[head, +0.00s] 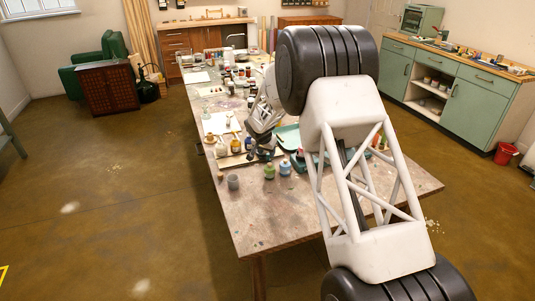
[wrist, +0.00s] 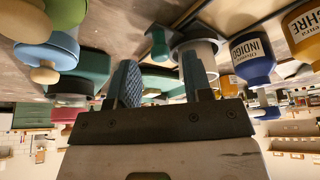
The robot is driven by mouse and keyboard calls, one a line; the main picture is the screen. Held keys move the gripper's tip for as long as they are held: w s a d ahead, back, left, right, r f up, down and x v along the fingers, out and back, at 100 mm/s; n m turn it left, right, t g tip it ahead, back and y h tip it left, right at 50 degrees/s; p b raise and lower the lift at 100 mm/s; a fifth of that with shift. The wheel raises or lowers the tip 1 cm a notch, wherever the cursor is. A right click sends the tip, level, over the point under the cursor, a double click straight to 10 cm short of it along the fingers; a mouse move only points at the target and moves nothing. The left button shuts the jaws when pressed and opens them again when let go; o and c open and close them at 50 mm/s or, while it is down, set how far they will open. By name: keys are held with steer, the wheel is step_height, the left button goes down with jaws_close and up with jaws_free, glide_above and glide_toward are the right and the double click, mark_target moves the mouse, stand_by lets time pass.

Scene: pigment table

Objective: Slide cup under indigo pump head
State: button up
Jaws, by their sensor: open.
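The wrist view is upside down. My gripper (wrist: 160,62) is open, with two blue-grey pads apart. A pale grey cylinder (wrist: 203,46), which looks like the cup, is partly hidden behind the right finger; I cannot tell whether they touch. It is apart from the indigo bottle. In the head view, my gripper (head: 263,153) is low over the table near the bottles, and the blue bottle (head: 248,141) is small beside it.
An ochre bottle (wrist: 303,35) stands beside the indigo one. A green jar (head: 269,172), a blue jar (head: 285,168) and a grey pot (head: 233,182) stand nearer the table's front. The table's near end (head: 270,218) is clear.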

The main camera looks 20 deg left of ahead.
steer(key=shift+x, duration=0.85)
jaws_close()
